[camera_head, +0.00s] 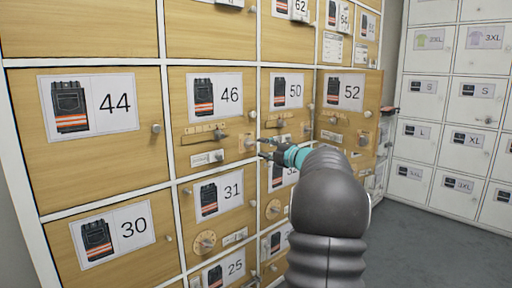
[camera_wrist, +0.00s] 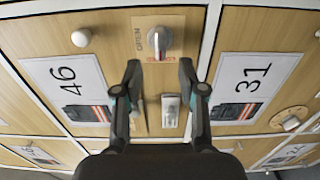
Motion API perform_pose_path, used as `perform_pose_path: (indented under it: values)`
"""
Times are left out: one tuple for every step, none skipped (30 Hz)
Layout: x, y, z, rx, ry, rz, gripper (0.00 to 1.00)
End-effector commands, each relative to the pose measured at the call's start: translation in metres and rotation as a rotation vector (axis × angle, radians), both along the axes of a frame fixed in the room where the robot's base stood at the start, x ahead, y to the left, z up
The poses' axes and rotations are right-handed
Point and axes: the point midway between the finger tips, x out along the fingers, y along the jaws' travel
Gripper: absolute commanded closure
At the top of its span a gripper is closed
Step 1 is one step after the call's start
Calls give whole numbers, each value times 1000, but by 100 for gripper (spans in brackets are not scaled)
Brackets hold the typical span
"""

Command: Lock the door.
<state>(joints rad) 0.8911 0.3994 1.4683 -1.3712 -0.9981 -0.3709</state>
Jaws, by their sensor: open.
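The wooden door with the 46 card (camera_head: 190,145) stands flush in its frame in the head view; its card (camera_wrist: 64,88) is at left in the wrist view. A grey turn knob (camera_wrist: 158,42) sits on a small plate on this door. The plate reads OPEN at its left, with small red lettering below the knob. The knob's grip lies upright in the wrist picture. My gripper (camera_wrist: 160,72) is open and empty, its fingertips either side of the plate's lower edge, apart from the knob. In the head view my gripper (camera_head: 265,148) is close to the door's right edge.
A sliding bar (camera_wrist: 138,106) and a metal fitting (camera_wrist: 170,108) are on the same door. A round pull (camera_wrist: 81,37) is beside the card. Door 31 (camera_wrist: 285,22) is adjacent. Door 52 (camera_head: 365,88) appears swung outward. White lockers (camera_head: 425,108) stand at right above clear grey floor (camera_head: 425,235).

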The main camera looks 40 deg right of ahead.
Motion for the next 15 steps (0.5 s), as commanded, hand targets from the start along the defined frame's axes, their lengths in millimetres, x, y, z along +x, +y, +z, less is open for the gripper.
perform_pose_path:
  values:
    - [-11, -1, 1, -1, 0, -2, 59]
    - [-17, -2, 1, -1, 0, -2, 59]
    - [-24, -3, 0, -1, 0, -3, 59]
    - [-29, -2, 1, -2, 0, -1, 59]
    - [-33, -2, 1, -2, 0, -1, 59]
    - [-39, -4, 0, -2, 0, -2, 59]
    - [-43, -4, 0, -2, 0, -2, 59]
    - [-46, -4, 0, -2, 0, -1, 59]
    - [-49, -4, 0, -1, 0, 0, 59]
    - [-52, -4, 0, -1, 0, 1, 59]
    - [-54, -4, 1, -2, 0, 0, 59]
    - [-56, -4, 1, -2, 0, 0, 59]
    - [-57, -4, 1, -2, 0, 0, 59]
    - [-57, -4, 0, -2, 0, 0, 59]
    - [-58, -4, 0, -1, 0, 0, 59]
